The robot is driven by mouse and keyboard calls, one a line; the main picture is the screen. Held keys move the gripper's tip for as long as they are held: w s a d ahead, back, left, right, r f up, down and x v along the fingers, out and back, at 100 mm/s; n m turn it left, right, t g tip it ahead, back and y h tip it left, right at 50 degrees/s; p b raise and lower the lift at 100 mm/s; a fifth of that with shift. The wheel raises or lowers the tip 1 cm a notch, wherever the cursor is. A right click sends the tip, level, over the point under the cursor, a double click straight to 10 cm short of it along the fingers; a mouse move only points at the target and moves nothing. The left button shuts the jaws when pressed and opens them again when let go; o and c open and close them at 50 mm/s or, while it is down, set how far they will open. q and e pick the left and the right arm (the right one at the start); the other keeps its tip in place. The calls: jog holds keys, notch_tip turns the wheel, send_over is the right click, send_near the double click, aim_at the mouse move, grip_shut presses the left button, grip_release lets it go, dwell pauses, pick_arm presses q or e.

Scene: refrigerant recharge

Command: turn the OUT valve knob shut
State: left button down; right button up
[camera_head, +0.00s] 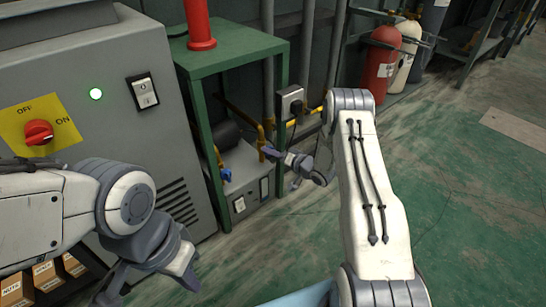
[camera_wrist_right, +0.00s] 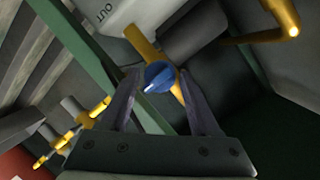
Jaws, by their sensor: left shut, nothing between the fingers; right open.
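The blue valve knob (camera_wrist_right: 159,77) shows in the right wrist view between the two fingertips of my right gripper (camera_wrist_right: 158,80), with an "OUT" label (camera_wrist_right: 105,14) on the grey housing near it. In the head view a blue knob (camera_head: 226,175) is on the small unit inside the green stand. There my right gripper (camera_head: 277,160) is open, to the right of the knob with a gap between them. My left gripper (camera_head: 148,285) is shut and empty at the bottom left, in front of the grey cabinet, far from the knob.
The green stand (camera_head: 232,48) has legs close around the unit, and yellow pipes (camera_head: 262,140) run beside the knob. A grey cabinet (camera_head: 150,120) with a red switch (camera_head: 39,132) stands left. Gas cylinders (camera_head: 380,60) stand behind. The green floor at right is clear.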

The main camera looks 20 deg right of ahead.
grip_shut()
jog(key=n+t+h+p, duration=0.1)
jog(key=n, duration=0.3)
jog(key=n+t+h+p, duration=0.1)
jog(key=n+h+p, duration=0.1)
jog(key=n, duration=0.3)
jog(key=n+t+h+p, duration=0.1)
jog(key=n+p, duration=0.1)
jog(key=n, duration=0.3)
jog(key=shift+s+a+f+t+h, duration=0.1)
jog(key=shift+a+f+t+h, duration=0.2)
jog(key=shift+a+f+h, duration=0.1)
dwell(0.5)
jog(key=shift+n, duration=0.3)
